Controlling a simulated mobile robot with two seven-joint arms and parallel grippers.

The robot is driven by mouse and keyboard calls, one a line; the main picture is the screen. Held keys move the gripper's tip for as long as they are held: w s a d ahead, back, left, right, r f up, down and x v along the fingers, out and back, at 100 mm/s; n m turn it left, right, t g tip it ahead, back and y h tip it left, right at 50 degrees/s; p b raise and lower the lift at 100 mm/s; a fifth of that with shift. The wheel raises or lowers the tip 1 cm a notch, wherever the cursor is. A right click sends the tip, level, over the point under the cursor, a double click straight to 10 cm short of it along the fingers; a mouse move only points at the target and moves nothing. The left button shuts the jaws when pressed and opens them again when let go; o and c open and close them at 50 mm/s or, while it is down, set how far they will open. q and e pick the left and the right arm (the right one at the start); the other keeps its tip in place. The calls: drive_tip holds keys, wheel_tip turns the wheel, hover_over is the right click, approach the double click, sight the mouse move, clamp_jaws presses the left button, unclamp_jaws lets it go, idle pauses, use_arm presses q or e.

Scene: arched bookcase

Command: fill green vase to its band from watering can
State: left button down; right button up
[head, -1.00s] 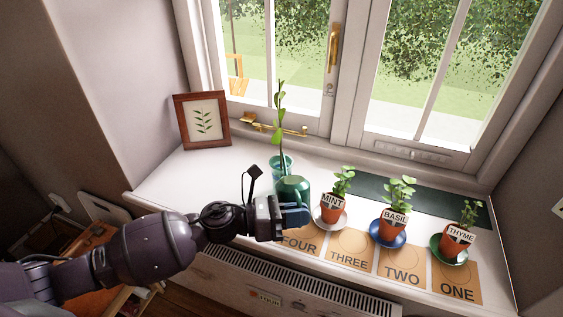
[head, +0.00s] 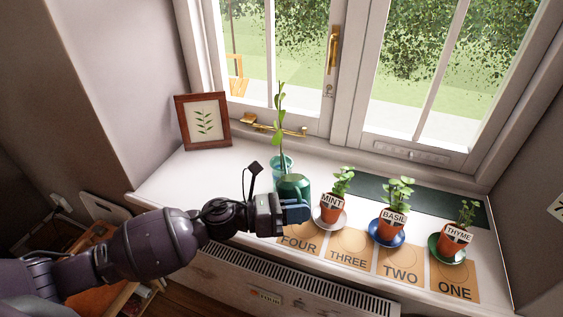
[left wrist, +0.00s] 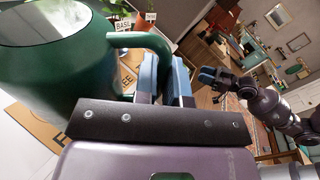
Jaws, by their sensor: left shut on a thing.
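The green vase (head: 281,161) is a translucent green vessel with a tall leafy stem in it, standing on the sill behind the watering can. The dark green watering can (head: 293,185) hides the vase's lower part. Its band and any water level are too small to tell. My left gripper (head: 298,214) is shut on the can's handle, at the near side of the can. The left wrist view shows the can (left wrist: 60,75) close up, with its curved handle running to the blue fingers. My right gripper (left wrist: 207,76) shows small there; its fingers are unclear.
Potted mint (head: 333,207), basil (head: 392,225) and thyme (head: 455,240) stand on saucers to the right, behind numbered cards (head: 348,255). A framed leaf picture (head: 203,121) stands at the back left. The left part of the sill is clear. The window is behind.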

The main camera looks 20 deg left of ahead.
sight(299, 199)
use_arm(q)
drive_tip(key=shift+w+a+r+n+p, duration=0.15)
drive_tip(key=shift+r+n+p, duration=0.25)
drive_tip(key=shift+r+p, duration=0.5)
drive_tip(key=shift+w+a+r+n+p, duration=0.15)
drive_tip(key=shift+r+n+p, duration=0.25)
drive_tip(key=shift+r+p, duration=0.5)
use_arm(e)
drive_tip(key=shift+t, duration=0.3)
drive_tip(key=shift+w+r, duration=0.2)
drive_tip(key=shift+r, duration=1)
drive_tip(key=shift+w+r, duration=0.2)
drive_tip(key=shift+r, duration=1)
use_arm(q)
drive_tip(key=shift+w+a+r+n+p, duration=0.1)
drive_tip(key=shift+w+r+n+p, duration=0.1)
drive_tip(key=shift+r+n+p, duration=0.25)
drive_tip(key=shift+w+a+r+n+p, duration=0.15)
drive_tip(key=shift+w+r+p, duration=0.15)
drive_tip(key=shift+r, duration=0.4)
drive_tip(key=shift+w+d+r+n+p, duration=0.15)
drive_tip(key=shift+r+n+p, duration=0.15)
drive_tip(key=shift+r+p, duration=0.2)
use_arm(e)
drive_tip(key=shift+w+r, duration=0.2)
drive_tip(key=shift+r, duration=1.6)
